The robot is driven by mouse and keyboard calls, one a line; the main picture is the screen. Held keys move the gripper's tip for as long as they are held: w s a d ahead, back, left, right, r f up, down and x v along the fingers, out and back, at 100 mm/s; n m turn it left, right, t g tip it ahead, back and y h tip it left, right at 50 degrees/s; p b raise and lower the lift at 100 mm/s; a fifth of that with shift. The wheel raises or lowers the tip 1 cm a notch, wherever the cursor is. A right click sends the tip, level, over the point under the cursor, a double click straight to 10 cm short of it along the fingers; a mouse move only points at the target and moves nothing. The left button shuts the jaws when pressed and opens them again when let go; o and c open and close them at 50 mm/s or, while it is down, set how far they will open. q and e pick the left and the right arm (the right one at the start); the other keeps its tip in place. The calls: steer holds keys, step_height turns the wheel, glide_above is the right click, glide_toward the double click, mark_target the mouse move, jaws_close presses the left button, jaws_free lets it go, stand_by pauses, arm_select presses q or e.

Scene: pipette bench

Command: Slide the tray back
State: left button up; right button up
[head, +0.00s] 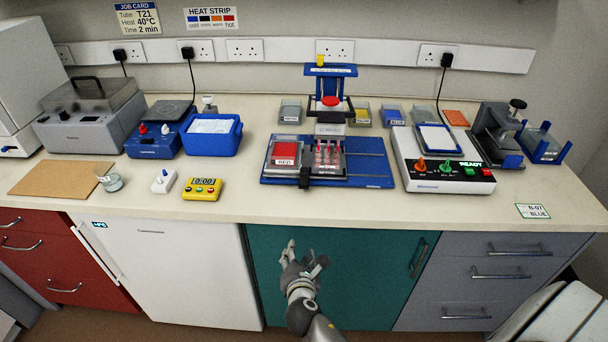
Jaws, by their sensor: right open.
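A blue base plate (375,182) lies on the bench at the middle. On it sits a grey tray (336,181) carrying a red box labelled RED (286,155) and a rack with red-marked wells (330,156). A black upright piece (305,177) stands at the tray's front edge. A blue press frame with a red knob (330,101) rises behind and over the rack. My right gripper (305,250) is open and empty, below the bench's front edge before the teal cupboard door, apart from the tray. My left gripper is out of view.
A white heater unit reading READY (445,182) stands right of the base plate. A yellow timer (202,188) and a blue bin (212,143) are to its left. Small labelled boxes (394,116) stand behind. The bench strip (330,207) before the plate is clear.

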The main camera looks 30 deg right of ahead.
steer(key=d+r+h, duration=0.1)
steer(key=r, duration=0.3)
steer(key=w+r+n+t+h, duration=0.1)
steer(key=r, duration=0.3)
steer(key=d+r+n+h, duration=0.1)
steer(key=r, duration=0.3)
steer(key=shift+w+d+t, duration=0.3)
steer(key=shift+w+t, duration=0.05)
steer(key=shift+t, duration=0.05)
steer(key=n+t+h, duration=0.1)
steer(key=n, duration=0.2)
glide_toward(304, 174)
steer(key=x, duration=1.1)
steer(key=shift+w+d+p, duration=0.15)
steer(key=shift+w+p, duration=0.1)
steer(key=shift+p, duration=0.1)
jaws_close()
